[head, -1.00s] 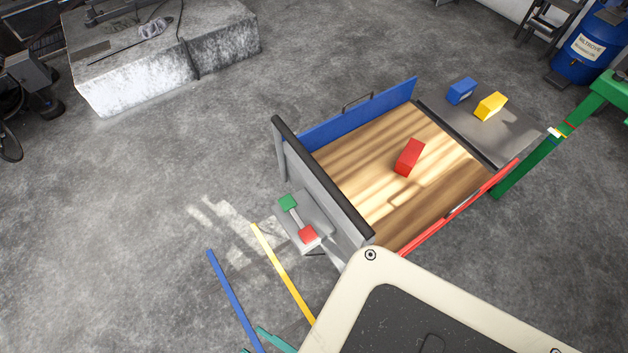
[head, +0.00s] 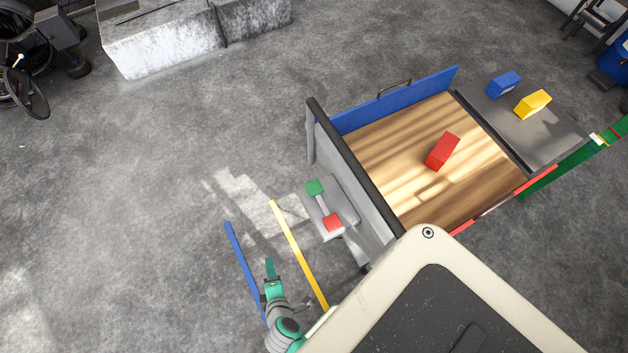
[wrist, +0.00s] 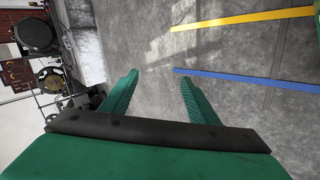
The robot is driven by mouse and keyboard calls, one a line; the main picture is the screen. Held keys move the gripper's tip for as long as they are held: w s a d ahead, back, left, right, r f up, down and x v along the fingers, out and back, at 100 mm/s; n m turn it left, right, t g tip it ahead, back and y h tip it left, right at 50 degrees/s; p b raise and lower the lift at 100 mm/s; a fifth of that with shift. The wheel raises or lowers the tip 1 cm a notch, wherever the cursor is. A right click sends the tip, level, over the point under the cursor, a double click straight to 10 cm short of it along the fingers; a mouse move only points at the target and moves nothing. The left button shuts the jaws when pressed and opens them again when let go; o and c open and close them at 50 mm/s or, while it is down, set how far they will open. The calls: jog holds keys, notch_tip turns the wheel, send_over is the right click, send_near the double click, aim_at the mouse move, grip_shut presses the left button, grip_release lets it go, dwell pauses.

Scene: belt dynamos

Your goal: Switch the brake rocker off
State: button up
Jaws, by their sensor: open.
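The rocker (head: 323,205) is a light bar with a green block (head: 315,187) at its far end and a red block (head: 333,223) at its near end. It sits on a grey housing on the left side of the wooden-floored cart, in the head view. Which end is pressed down I cannot tell. My gripper (head: 270,268) is below and left of the rocker in the head view, apart from it, over the floor between the blue and yellow lines. In the wrist view my gripper (wrist: 157,90) shows two green fingers spread apart with nothing between them. The rocker is not in the wrist view.
The cart bed (head: 405,170) holds a red block (head: 442,151). Blue (head: 504,84) and yellow (head: 533,104) blocks lie on a grey plate behind. A yellow floor line (head: 297,252) and a blue line (head: 243,265) run nearby. The floor left of the rocker is clear.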

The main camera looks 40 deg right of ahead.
jog(key=w+d+f+n+g+h, duration=0.1)
jog(key=w+d+n+g+h, duration=0.2)
jog(key=w+d, duration=0.35)
jog(key=w+d+r+n+g+h, duration=0.1)
jog(key=w+d+r+g+h, duration=0.4)
jog(key=w+r+h, duration=0.4)
jog(key=s+d+r+m+g+h, duration=0.1)
jog(key=s+d+r+m+g, duration=0.2)
jog(key=s+d+r+g, duration=0.4)
jog(key=shift+t, duration=0.7)
jog(key=x, duration=0.7)
jog(key=r+x, duration=0.1)
jog(key=x, duration=0.3)
jog(key=shift+w+d, duration=0.35)
